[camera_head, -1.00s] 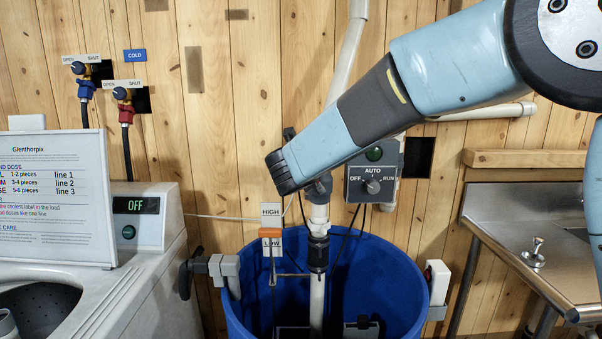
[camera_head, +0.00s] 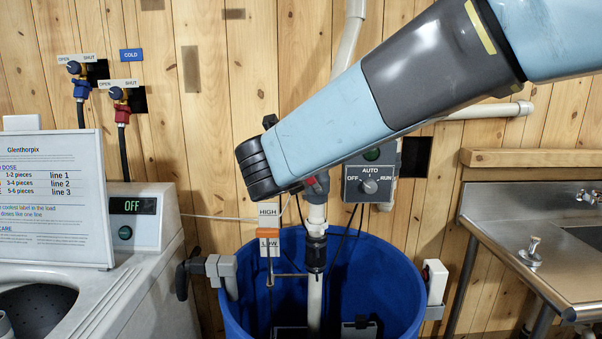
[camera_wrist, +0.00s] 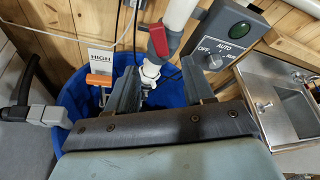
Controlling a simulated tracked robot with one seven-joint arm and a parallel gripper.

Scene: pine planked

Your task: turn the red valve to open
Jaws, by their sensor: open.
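In the wrist view, a red valve handle (camera_wrist: 158,39) sits on a grey valve body on a white pipe (camera_wrist: 182,16). In the head view only a small red bit of the handle (camera_head: 310,181) shows beside my arm's end; the arm hides the rest. My gripper (camera_wrist: 158,68) is open and empty, its two dark fingers spread either side of the pipe's lower white fitting (camera_wrist: 150,72) in the wrist view. The handle appears just beyond the fingertips, between them and apart. The fingers are hidden in the head view.
A blue tub (camera_head: 380,275) stands below the pipe. A switch box (camera_head: 370,184) is right of it, HIGH and LOW tags (camera_head: 268,211) left. Two wall taps, blue (camera_head: 80,88) and red (camera_head: 122,114), are upper left. A washer (camera_head: 150,295) and steel sink (camera_head: 510,240) flank the tub.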

